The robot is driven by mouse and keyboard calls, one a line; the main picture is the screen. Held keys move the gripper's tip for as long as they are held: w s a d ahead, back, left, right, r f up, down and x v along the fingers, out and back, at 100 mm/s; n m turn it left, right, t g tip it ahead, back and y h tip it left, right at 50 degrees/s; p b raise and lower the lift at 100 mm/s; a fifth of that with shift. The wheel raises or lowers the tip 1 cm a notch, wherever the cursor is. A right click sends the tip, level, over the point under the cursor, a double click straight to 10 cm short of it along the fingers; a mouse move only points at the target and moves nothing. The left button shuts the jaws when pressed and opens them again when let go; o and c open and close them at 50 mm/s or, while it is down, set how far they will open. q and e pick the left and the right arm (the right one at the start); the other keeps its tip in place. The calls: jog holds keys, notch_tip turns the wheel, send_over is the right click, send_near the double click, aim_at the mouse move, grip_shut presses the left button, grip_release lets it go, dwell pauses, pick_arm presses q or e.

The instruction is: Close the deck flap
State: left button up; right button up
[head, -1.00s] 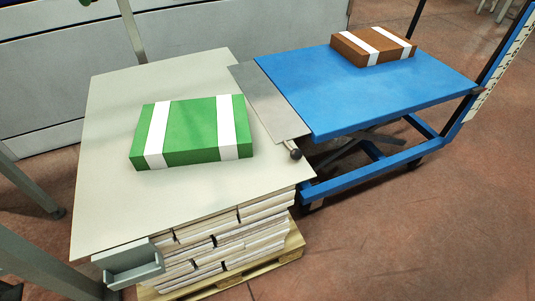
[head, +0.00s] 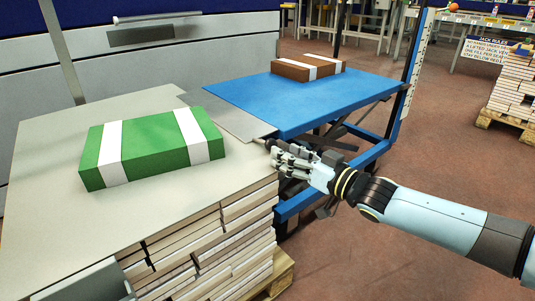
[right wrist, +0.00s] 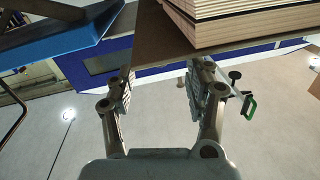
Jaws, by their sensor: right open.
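The deck flap (head: 235,122) is a thin grey plate. It lies flat, bridging the pale deck (head: 50,160) and the blue lift table (head: 300,98) in the head view. My right gripper (head: 280,155) is at the flap's near corner, just beside and below its edge; it hides the knob there, and I cannot tell whether it touches. In the right wrist view the right gripper (right wrist: 160,85) is open, with nothing visible between its fingers. My left gripper is not in view.
A green block (head: 150,145) with white bands lies on the deck. A brown banded block (head: 308,67) lies on the blue table's far side. Stacked boards (head: 215,250) stand under the deck. Open floor (head: 450,160) lies to the right.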

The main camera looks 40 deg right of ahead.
aim_at(270, 143)
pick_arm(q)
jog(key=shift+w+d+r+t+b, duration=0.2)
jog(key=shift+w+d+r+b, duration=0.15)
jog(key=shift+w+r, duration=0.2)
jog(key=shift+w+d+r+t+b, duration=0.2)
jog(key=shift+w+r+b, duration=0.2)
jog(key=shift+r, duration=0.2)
pick_arm(e)
jog(key=w, duration=0.4)
jog(key=w+a, duration=0.1)
jog(key=w, duration=0.1)
grip_shut()
jog(key=shift+f, duration=0.1)
